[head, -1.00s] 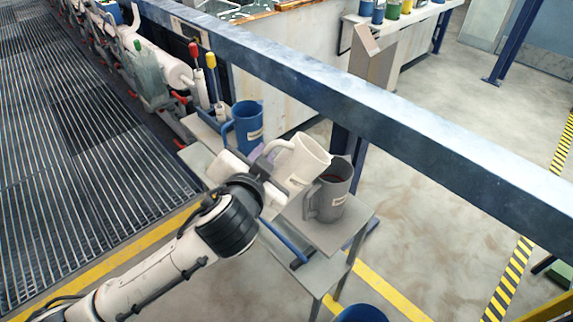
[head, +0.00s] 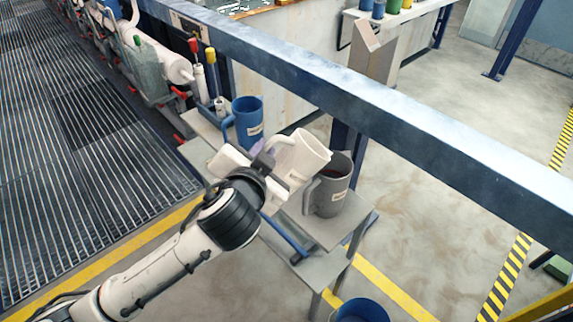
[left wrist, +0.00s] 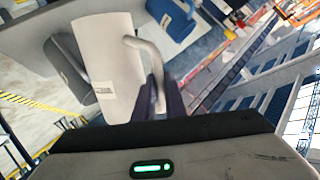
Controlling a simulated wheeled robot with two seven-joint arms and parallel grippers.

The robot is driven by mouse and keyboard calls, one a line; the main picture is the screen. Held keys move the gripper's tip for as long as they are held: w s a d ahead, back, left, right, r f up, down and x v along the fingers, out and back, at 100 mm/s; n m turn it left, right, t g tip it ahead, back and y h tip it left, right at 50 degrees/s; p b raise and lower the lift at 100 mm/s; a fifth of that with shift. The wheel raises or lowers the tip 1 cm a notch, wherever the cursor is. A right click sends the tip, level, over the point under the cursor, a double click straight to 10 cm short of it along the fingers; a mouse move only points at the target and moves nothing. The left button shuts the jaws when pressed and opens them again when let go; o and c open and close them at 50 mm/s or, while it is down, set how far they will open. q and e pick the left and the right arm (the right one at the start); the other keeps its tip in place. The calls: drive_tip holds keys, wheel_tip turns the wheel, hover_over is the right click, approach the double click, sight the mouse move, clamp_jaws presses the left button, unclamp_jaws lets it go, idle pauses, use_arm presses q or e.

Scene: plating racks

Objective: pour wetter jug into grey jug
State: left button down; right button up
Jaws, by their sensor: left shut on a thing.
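A white jug (head: 306,157) with a small label, too small to read, is tilted to the right. It is held above the small grey table (head: 322,232). My left gripper (head: 264,162) is shut on its handle; the dark fingers also show in the left wrist view (left wrist: 170,98) beside the white jug (left wrist: 105,60). The grey jug (head: 334,188) stands upright on the table just right of the white jug, its handle to the left. Its inside looks dark reddish. The grey jug is partly hidden behind the white one in the left wrist view (left wrist: 66,72). No stream of liquid shows.
A blue jug (head: 248,125) stands on the table's far left part, near bottles with red and yellow tops (head: 212,75). A blue steel beam (head: 400,115) crosses behind the table. A blue bucket (head: 360,312) sits on the floor in front.

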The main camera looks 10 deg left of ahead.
sight(274, 138)
use_arm(q)
drive_tip(key=shift+w+d+r+m, duration=0.2)
drive_tip(key=shift+d+r+m, duration=0.1)
drive_tip(key=shift+r+m, duration=0.15)
drive_tip(key=shift+d+r+g+y, duration=0.1)
drive_tip(key=shift+d+g+y, duration=0.05)
drive_tip(key=shift+g+y, duration=0.25)
drive_tip(key=shift+w+r, duration=0.1)
idle(0.9)
drive_tip(key=shift+w+d+r+m+g+y, duration=0.3)
drive_tip(key=shift+d+r+m+g+y, duration=0.3)
drive_tip(key=shift+r, duration=0.2)
idle(0.8)
drive_tip(key=shift+w+d+r+m+y, duration=0.15)
drive_tip(key=shift+w+d+r+m, duration=0.15)
drive_tip(key=shift+r, duration=0.2)
drive_tip(key=shift+w+d+r+m+y, duration=0.15)
drive_tip(key=shift+d+r+m, duration=0.1)
drive_tip(key=shift+d+r, duration=0.15)
